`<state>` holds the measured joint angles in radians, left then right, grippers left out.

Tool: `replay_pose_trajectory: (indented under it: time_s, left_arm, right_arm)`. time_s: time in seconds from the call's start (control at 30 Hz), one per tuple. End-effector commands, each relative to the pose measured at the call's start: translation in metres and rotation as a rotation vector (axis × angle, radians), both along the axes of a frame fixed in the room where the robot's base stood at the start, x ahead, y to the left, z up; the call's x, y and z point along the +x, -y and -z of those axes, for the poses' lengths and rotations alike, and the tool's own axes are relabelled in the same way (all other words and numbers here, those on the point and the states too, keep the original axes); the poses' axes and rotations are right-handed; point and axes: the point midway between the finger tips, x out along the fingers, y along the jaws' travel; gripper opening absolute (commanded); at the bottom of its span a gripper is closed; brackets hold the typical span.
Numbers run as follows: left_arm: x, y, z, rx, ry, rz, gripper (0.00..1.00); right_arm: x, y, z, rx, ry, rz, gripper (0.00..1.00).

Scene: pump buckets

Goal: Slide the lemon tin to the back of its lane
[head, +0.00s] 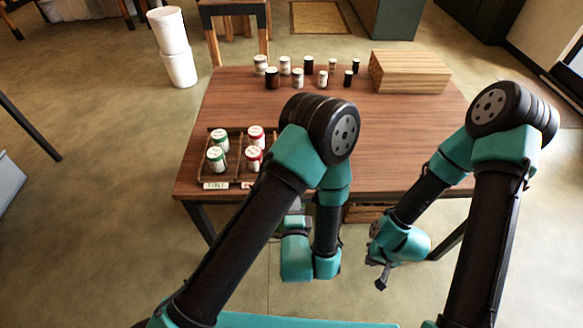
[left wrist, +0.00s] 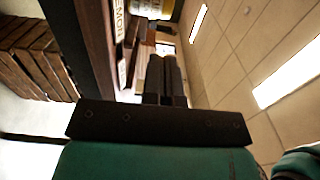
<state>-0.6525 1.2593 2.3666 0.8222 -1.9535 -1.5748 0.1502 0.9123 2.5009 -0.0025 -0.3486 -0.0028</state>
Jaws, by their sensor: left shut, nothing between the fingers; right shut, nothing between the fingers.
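The lane tray (head: 237,131) sits at the table's left front, with two green-lidded tins (head: 216,158) in its left lane and two red-lidded tins (head: 253,157) in the lane beside it. The lemon tin is hidden in the head view behind my left arm. In the left wrist view a yellow-and-white tin (left wrist: 155,9) shows at the top edge, near a label (left wrist: 118,18) reading "MON". My left gripper (left wrist: 166,62) is shut and empty, its fingertips apart from that tin. My right gripper (head: 381,281) is shut and empty, off the table's front edge.
Several small jars (head: 298,77) stand at the back of the table (head: 400,130), left of a wooden box (head: 409,72). The middle and right of the tabletop are clear. White buckets (head: 174,47) stand stacked on the floor behind left.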

Motion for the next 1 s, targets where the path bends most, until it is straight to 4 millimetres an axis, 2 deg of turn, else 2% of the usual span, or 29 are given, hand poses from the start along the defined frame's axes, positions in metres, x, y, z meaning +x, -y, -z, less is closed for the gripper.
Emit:
replay_pose_trajectory:
  time_s: [0.17,0.37,1.0]
  left_arm:
    - [0.002,0.000,0.000,-0.003,-0.001,-0.001,0.00]
    - [0.017,-0.002,0.000,-0.006,0.000,-0.003,0.00]
    - [0.120,-0.013,0.000,-0.006,0.002,-0.003,0.00]
  right_arm:
    - [0.000,0.000,0.000,0.000,0.000,0.000,0.00]
    - [0.000,0.000,0.000,0.000,0.000,0.000,0.00]
    - [0.000,0.000,0.000,0.000,0.000,0.000,0.00]
